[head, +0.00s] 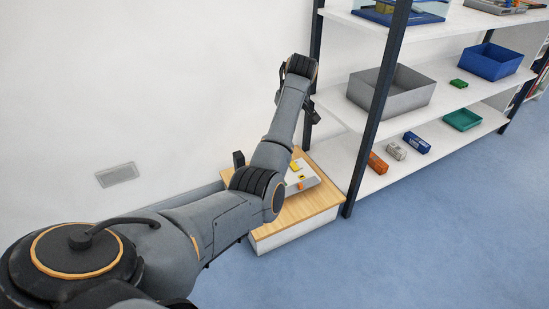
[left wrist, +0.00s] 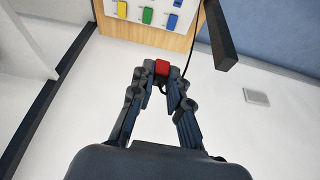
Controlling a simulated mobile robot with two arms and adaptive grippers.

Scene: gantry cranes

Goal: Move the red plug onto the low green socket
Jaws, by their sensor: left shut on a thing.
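My left gripper (left wrist: 162,78) is shut on the red plug (left wrist: 162,67) in the left wrist view, with the plug between its fingertips. My right gripper is not in view.
The panel (head: 306,180) lies on a wood-topped bench (head: 312,206), partly covered by my arm. A shelf unit with a dark post (head: 377,105) stands right of it, holding a grey bin (head: 407,91) and a blue bin (head: 492,63). The wall is behind; open blue floor lies in front.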

